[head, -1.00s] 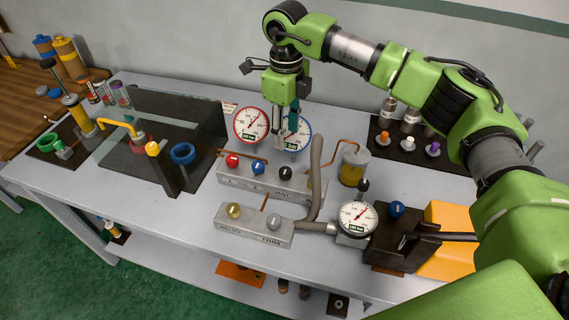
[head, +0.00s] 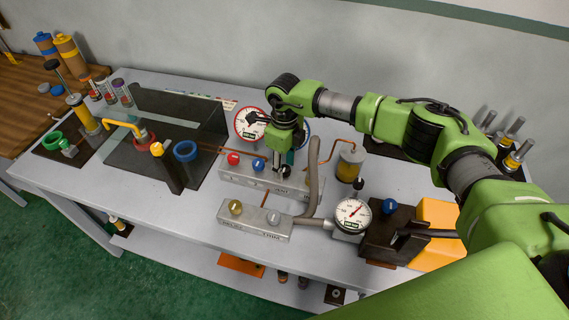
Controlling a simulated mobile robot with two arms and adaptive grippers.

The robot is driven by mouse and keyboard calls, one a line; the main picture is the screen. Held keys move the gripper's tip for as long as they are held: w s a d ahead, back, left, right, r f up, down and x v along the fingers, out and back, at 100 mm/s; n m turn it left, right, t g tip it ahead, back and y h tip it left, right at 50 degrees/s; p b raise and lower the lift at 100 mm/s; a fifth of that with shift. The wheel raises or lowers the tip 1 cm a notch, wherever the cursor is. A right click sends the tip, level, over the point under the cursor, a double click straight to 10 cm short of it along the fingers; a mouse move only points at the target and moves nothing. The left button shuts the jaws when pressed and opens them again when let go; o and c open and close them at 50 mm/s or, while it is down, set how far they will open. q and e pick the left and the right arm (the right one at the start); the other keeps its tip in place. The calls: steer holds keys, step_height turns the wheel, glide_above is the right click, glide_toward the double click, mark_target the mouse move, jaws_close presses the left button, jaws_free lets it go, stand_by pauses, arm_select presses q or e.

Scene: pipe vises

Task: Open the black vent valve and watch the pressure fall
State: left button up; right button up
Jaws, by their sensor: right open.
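The grey valve block (head: 230,177) stands mid-table with a red knob (head: 234,158), a blue knob (head: 258,165) and a black knob at its right end. My right gripper (head: 283,168) is open, pointing down at the black knob. It largely hides that knob, and I cannot tell whether the fingers touch it. Behind stands a red-rimmed gauge (head: 247,124), partly covered by my gripper. A blue-rimmed gauge (head: 307,133) is almost wholly hidden behind my right wrist. A smaller white gauge (head: 352,214) shows in front, its needle pointing up and right. My left gripper is not in view.
A grey hose (head: 314,175) rises close to the right of my gripper. A front block (head: 254,221) carries a yellow and a grey knob. A jar of yellow fluid (head: 350,163) and copper pipe stand right. A dark vise (head: 390,232) sits front right.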

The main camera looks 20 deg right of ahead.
steer(key=c, duration=1.1)
